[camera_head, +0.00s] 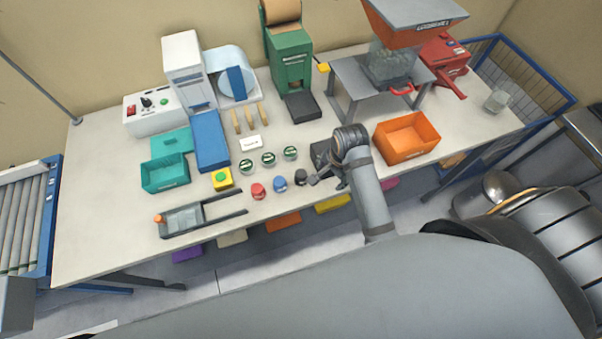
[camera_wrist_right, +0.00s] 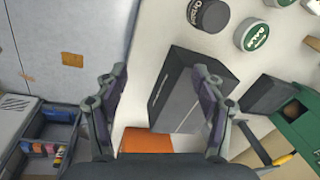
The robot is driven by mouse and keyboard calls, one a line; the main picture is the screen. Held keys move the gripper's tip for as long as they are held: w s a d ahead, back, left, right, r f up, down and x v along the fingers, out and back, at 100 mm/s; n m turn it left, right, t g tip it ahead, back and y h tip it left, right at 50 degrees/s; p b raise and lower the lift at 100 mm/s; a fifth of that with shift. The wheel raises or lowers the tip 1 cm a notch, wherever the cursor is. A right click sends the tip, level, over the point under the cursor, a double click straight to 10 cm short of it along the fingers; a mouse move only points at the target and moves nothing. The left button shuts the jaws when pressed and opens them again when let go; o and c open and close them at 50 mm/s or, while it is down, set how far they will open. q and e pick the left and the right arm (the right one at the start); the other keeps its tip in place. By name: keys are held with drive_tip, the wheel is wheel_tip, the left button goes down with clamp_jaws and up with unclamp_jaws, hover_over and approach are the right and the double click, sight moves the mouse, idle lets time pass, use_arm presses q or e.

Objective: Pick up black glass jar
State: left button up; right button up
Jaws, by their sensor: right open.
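The black glass jar (camera_head: 301,177) stands upright on the worktable near its front edge, at the right end of a short row with a red and a blue jar. Its black labelled lid shows at the top of the right wrist view (camera_wrist_right: 210,14), partly cut off by the frame edge. My right gripper (camera_head: 326,182) is just right of the jar in the head view. In the wrist view its two fingers (camera_wrist_right: 160,82) are spread apart with nothing gripped, and the jar lies beyond them, up and to the right. My left gripper is not in view.
A dark box (camera_wrist_right: 182,88) lies below the fingers in the wrist view. Green-lidded jars (camera_head: 268,159) stand behind the row. The blue jar (camera_head: 279,184) is close on the left. An orange bin (camera_head: 408,140) stands to the right, and a green machine (camera_head: 290,65) at the back.

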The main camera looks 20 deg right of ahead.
sight(302, 174)
drive_tip(key=w+a+r+m, duration=0.1)
drive_tip(key=m, duration=0.2)
drive_tip(key=w+a+r+m, duration=0.1)
drive_tip(key=w+a+m, duration=0.1)
drive_tip(key=m, duration=0.1)
drive_tip(key=w+a+r+m+g+y, duration=0.1)
drive_tip(key=w+a+m, duration=0.1)
drive_tip(key=m, duration=0.1)
drive_tip(key=shift+w+a+r, duration=0.1)
drive_tip(key=shift+w+a, duration=0.05)
drive_tip(key=shift+a, duration=0.1)
drive_tip(key=shift+w+a+m, duration=0.2)
drive_tip(key=shift+m, duration=0.3)
drive_tip(key=f, duration=0.1)
drive_tip(key=f+p, duration=0.1)
drive_tip(key=f, duration=0.2)
drive_tip(key=shift+a+f, duration=0.25)
drive_tip(key=shift+w+f, duration=0.1)
drive_tip(key=shift+f, duration=0.25)
drive_tip(key=shift+a+f+p, duration=0.1)
drive_tip(key=shift+f+p, duration=0.15)
drive_tip(key=shift+p, duration=0.25)
drive_tip(key=f, duration=0.1)
drive_tip(key=f+p, duration=0.1)
drive_tip(key=f, duration=0.2)
drive_tip(key=shift+a, duration=0.25)
drive_tip(key=shift+f, duration=0.35)
drive_tip(key=c, duration=1.3)
